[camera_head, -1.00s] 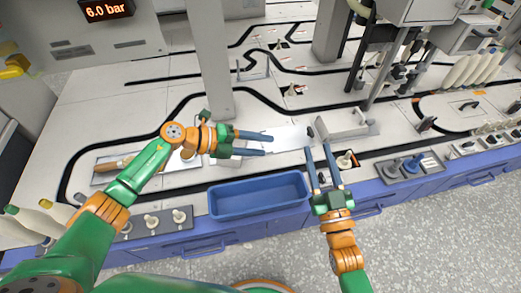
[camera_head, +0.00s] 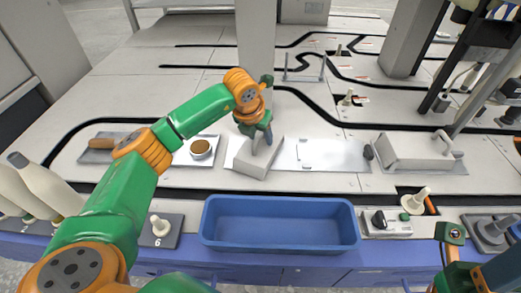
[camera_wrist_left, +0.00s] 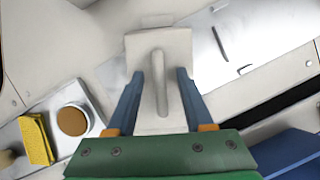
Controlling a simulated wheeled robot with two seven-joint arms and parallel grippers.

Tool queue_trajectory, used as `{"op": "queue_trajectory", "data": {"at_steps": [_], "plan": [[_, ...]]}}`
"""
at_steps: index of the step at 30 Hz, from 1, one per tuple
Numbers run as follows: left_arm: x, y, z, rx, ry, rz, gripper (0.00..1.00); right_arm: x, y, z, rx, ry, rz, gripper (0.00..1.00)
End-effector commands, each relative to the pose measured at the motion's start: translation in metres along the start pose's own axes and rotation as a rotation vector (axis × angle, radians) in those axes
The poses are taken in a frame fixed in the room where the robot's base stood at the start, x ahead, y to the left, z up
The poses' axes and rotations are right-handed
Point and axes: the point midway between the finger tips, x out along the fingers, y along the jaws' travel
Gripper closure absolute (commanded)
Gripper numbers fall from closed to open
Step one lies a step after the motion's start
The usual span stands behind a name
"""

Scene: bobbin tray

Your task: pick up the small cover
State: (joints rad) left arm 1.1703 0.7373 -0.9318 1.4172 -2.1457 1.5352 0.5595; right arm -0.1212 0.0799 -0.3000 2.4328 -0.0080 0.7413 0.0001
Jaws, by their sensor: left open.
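The small cover (camera_head: 253,160) is a pale grey block with a raised bar handle on top. It stands on the worktop behind the blue bin. My left gripper (camera_head: 258,142) points down over it, and the arm hides part of its top. In the left wrist view, the small cover (camera_wrist_left: 146,118) lies between the two blue-grey fingers of my left gripper (camera_wrist_left: 159,85). They are open, one on each side of the handle, with gaps to it. Only part of my right arm shows at the lower right edge of the head view; its fingers are out of sight.
A blue bin (camera_head: 280,243) stands in front. A longer pale cover with a handle (camera_head: 415,148) is to the right, past a white plate (camera_head: 325,155). A tray with a round brown-topped pot (camera_head: 201,148) is to the left. A grey column rises behind the gripper.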

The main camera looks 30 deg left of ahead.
Motion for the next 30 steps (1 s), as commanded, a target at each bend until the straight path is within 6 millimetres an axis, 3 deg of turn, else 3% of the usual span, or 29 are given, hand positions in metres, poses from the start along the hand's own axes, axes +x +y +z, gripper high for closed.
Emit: {"op": "queue_trajectory", "data": {"at_steps": [2,6,8,30], "plan": [[-0.0008,0.0000,0.0002,0.000,0.000,0.000,0.48,0.0007,0.0000,0.0001,0.000,-0.001,0.000,0.59],[-0.0008,-0.0001,0.0001,0.000,0.000,-0.001,0.86,0.0006,0.0000,0.0002,0.000,-0.002,0.000,0.59],[-0.0008,-0.0001,0.0001,0.000,0.001,-0.001,1.00,0.0006,0.0000,0.0002,0.000,-0.002,0.000,0.59],[-0.0007,-0.0001,0.0001,-0.001,0.000,-0.001,1.00,0.0005,0.0000,0.0003,0.000,-0.002,0.001,0.59]]}}
